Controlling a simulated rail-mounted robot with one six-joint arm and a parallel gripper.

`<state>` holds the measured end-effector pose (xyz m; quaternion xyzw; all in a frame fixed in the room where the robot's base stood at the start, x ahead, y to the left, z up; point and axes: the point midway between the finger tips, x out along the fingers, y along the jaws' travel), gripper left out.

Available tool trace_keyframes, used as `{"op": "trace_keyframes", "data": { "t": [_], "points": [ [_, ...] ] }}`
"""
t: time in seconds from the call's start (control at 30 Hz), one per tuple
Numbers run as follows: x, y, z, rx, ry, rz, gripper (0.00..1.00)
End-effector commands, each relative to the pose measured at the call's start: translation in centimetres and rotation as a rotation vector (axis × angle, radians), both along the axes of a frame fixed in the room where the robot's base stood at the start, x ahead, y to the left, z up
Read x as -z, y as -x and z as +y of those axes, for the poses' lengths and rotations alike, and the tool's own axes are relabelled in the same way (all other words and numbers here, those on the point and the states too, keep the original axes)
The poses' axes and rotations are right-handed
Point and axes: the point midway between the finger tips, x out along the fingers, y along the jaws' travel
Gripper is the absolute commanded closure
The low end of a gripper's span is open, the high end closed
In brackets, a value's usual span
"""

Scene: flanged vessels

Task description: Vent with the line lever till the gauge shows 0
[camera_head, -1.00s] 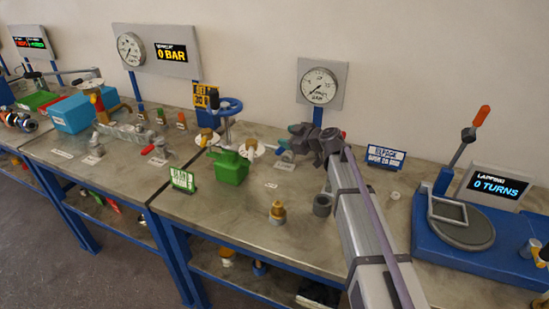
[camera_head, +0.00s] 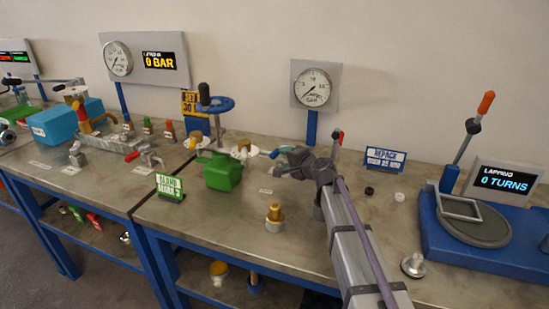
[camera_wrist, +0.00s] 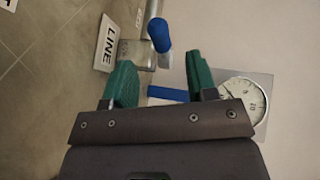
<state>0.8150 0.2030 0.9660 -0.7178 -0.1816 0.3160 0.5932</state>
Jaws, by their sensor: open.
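The line lever has a blue handle (camera_wrist: 160,35) on a grey metal valve body, beside a white tag reading LINE (camera_wrist: 109,42). In the wrist view the handle is beyond and between my open green fingertips, apart from them. My gripper (camera_wrist: 162,82) is empty. In the head view my gripper (camera_head: 280,160) is near the bench's back, below the gauge, with a small blue handle just by it. The round white gauge (camera_head: 312,88) is on a grey panel; it also shows in the wrist view (camera_wrist: 245,100). Its needle reading is too small to tell.
A green can (camera_head: 222,172) and a brass fitting (camera_head: 275,215) stand left of my arm. A red-tipped lever (camera_head: 337,138) rises just behind my arm. A lapping station (camera_head: 470,235) is at right. Bench between can and fitting is mostly clear.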

Motion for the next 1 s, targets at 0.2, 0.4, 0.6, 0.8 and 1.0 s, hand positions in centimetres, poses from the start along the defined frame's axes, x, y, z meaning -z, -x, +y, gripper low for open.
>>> {"op": "trace_keyframes", "data": {
  "t": [0.2, 0.4, 0.6, 0.8, 1.0],
  "points": [
    [1.6, -4.2, 3.4, -0.001, 0.001, -0.001, 0.48],
    [1.9, -5.7, 4.9, -0.002, 0.003, -0.001, 0.48],
    [1.9, -5.6, 4.8, -0.001, 0.003, -0.001, 0.49],
    [1.8, -5.6, 4.8, -0.002, 0.003, -0.001, 0.68],
    [1.9, -5.6, 4.8, -0.002, 0.003, -0.001, 0.87]
  ]
}}
